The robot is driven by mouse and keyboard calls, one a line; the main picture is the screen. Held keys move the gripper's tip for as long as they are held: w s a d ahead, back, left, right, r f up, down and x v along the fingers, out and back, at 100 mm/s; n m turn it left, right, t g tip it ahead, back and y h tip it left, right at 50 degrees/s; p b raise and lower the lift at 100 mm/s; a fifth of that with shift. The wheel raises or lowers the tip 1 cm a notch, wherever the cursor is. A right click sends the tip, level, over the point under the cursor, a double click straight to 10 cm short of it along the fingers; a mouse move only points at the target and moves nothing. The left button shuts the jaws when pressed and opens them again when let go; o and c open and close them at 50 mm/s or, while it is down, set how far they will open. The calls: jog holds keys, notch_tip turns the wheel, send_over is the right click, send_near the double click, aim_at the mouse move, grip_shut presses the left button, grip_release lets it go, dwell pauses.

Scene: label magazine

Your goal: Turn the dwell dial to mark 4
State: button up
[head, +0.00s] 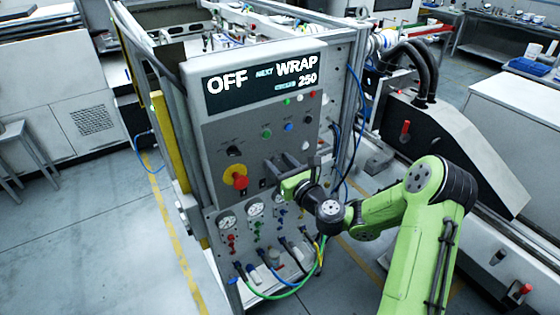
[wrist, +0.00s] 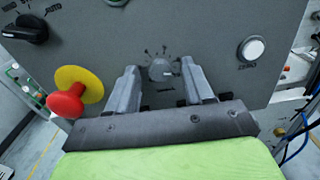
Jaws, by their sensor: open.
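The dwell dial is most likely the small grey round knob (wrist: 160,70) in the wrist view, with tick marks arcing around its top. A light pointer mark shows on its right side; the numbers and the label below are too small to read. My gripper (wrist: 162,76) is open, one finger left and one right of the knob, with gaps visible on both sides. I cannot tell how far the fingertips are from the panel. In the head view my gripper (head: 279,163) is at the panel's lower right and hides the knob.
A red mushroom button on a yellow base (wrist: 75,92) sits left of my gripper. A black selector knob (wrist: 32,28) is at upper left, a white ZERO button (wrist: 251,48) at right. The display (head: 262,83) reads OFF, NEXT WRAP, 250. Gauges and hoses (head: 265,260) lie below.

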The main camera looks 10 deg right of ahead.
grip_shut()
